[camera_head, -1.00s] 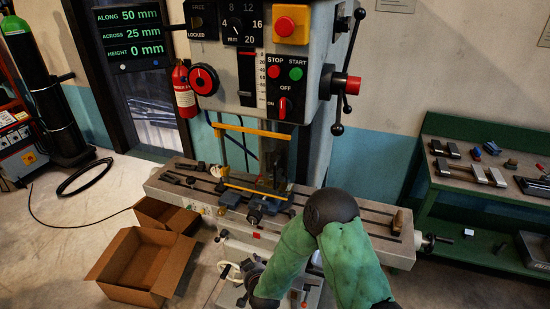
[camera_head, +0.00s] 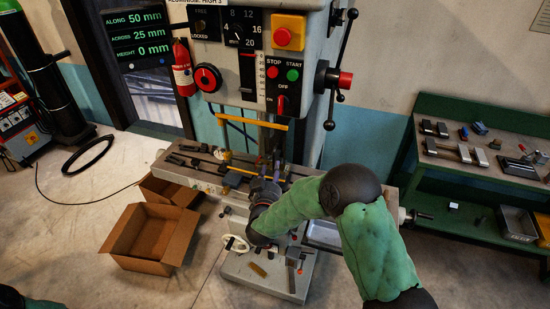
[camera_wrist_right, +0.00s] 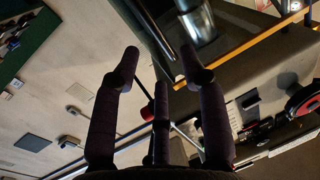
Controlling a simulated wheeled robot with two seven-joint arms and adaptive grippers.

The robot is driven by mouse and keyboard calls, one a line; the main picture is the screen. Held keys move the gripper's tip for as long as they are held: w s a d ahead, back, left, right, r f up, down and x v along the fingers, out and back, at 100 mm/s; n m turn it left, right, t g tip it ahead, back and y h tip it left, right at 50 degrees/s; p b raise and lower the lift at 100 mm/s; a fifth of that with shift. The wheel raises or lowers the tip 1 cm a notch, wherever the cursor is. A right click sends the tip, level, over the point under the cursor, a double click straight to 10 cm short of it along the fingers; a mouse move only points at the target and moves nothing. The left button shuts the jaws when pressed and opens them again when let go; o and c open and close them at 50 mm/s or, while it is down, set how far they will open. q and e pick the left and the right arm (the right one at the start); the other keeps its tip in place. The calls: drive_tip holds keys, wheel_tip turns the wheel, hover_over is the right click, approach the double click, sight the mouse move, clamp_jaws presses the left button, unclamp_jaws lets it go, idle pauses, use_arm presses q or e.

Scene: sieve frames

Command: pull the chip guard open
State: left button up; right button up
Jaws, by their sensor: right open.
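The chip guard (camera_head: 251,121) is a clear panel with yellow bars along its top and bottom, hanging in front of the mill's spindle. Its lower part is partly hidden behind my right gripper (camera_head: 271,164). That gripper is raised over the front of the mill table, close to the guard's lower yellow bar. In the right wrist view, my right gripper (camera_wrist_right: 158,68) has its dark fingers spread with nothing between them. A yellow bar of the guard (camera_wrist_right: 258,40) runs diagonally to the right of the fingers, apparently apart from them. My left gripper is out of view.
The mill table (camera_head: 215,179) runs below the guard. The control head (camera_head: 225,75) with buttons and a lever stands above. Open cardboard boxes (camera_head: 150,238) sit on the floor at left. A green bench (camera_head: 475,175) with tools stands at right.

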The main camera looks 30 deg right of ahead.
drive_tip(key=x, duration=0.7)
drive_tip(key=shift+c, duration=0.2)
clamp_jaws()
